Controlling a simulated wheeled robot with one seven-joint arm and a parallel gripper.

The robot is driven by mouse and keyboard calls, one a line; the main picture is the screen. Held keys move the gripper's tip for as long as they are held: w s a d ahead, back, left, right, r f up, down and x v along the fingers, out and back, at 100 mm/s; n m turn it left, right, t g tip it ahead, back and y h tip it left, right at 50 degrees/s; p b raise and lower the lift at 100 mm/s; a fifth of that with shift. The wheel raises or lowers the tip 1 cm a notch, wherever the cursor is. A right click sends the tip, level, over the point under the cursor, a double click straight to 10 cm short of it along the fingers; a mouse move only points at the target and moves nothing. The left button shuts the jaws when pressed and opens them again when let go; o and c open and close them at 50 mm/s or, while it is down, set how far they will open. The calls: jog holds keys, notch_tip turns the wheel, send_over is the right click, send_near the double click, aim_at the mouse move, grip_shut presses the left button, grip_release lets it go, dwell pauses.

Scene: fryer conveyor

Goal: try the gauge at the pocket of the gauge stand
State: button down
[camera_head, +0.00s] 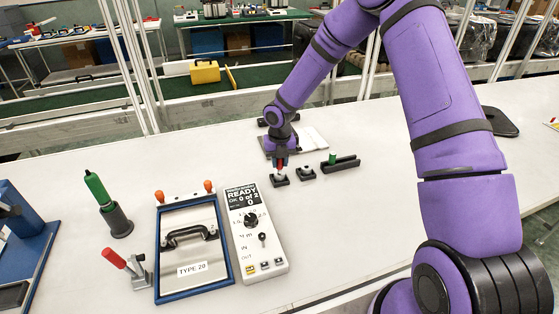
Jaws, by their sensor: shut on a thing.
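My gripper (280,165) points down at the far middle of the white bench. It is shut on a small piece with red on it, which looks like the gauge; the fingers hide most of it. Directly below is a small dark block (280,182) with a pale part on top. I cannot tell whether the held piece touches it. To its right stand another small dark block (306,173) with a grey top and a long dark block (346,163) with a green peg (332,158). Which of these is the gauge stand, and its pocket, I cannot tell for sure.
A blue-framed fixture (226,250) labelled TYPE 20 and a white control box (256,235) reading READY, 0 of 2, stand in front. A green-handled tool (96,188) in a dark holder and a red-handled clamp (116,259) are left.

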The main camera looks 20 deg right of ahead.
jog(key=shift+s+f, duration=0.1)
jog(key=shift+f, duration=0.15)
dwell(2.9)
jog(key=shift+r, duration=0.1)
dwell(2.4)
jog(key=shift+r, duration=3)
jog(key=shift+r, duration=0.1)
jog(key=shift+r, duration=0.6)
